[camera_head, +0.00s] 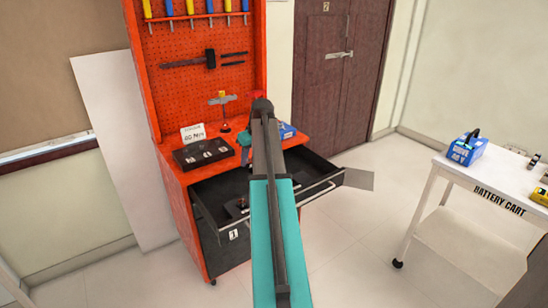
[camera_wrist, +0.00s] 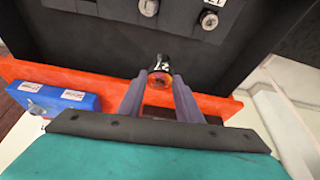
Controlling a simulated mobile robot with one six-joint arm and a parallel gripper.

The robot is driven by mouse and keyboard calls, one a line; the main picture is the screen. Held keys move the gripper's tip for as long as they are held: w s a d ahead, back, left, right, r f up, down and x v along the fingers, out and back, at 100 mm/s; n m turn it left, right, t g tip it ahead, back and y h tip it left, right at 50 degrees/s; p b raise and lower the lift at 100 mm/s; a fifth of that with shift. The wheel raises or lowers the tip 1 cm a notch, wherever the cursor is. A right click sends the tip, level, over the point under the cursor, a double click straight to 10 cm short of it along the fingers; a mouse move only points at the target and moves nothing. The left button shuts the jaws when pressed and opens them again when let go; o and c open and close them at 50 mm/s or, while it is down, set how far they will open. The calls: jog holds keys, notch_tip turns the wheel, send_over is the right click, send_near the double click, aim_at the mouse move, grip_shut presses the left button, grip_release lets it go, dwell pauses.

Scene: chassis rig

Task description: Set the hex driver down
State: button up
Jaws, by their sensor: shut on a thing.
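My gripper (camera_wrist: 160,88) is shut on a small upright-looking piece, which I take to be the hex driver (camera_wrist: 160,76). It has a dark, white-marked top and a red-orange part between the two grey fingers. In the head view my arm reaches over the red tool bench (camera_head: 163,195), and a bit of red shows at its far end. The gripper fingers are mostly hidden there by my own arm. The wrist view shows the orange bench top (camera_wrist: 105,87) behind the fingers; whether the held piece touches anything I cannot tell.
The open drawer (camera_head: 215,208) juts out below my arm. A battery cart (camera_head: 480,178) stands at right; floor between is clear.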

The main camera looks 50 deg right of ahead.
jog(key=w+a+r, duration=0.1)
jog(key=w+a, duration=0.3)
jog(key=a, duration=0.9)
jog(key=w+a+r+n, duration=0.1)
jog(key=w+a, duration=0.3)
jog(key=a, duration=1)
jog(key=w+a+r+n, duration=0.1)
jog(key=w+a+r, duration=0.1)
jog(key=a, duration=1.2)
jog(key=shift+w+a+y, duration=0.2)
jog(key=shift+w+y, duration=0.2)
jog(key=shift+w, duration=0.5)
jog(key=shift+n, duration=0.4)
jog(key=a, duration=0.4)
jog(key=s+a, duration=0.1)
jog(key=a, duration=0.4)
jog(key=s+a+r, duration=0.1)
jog(key=a, duration=0.3)
jog(key=shift+a, duration=0.4)
jog(key=shift+c, duration=0.4)
jog(key=shift+a+r+t, duration=0.1)
jog(key=shift+a+t, duration=0.15)
jog(key=shift+t, duration=0.05)
jog(key=shift+c, duration=0.4)
jog(key=shift+s, duration=0.1)
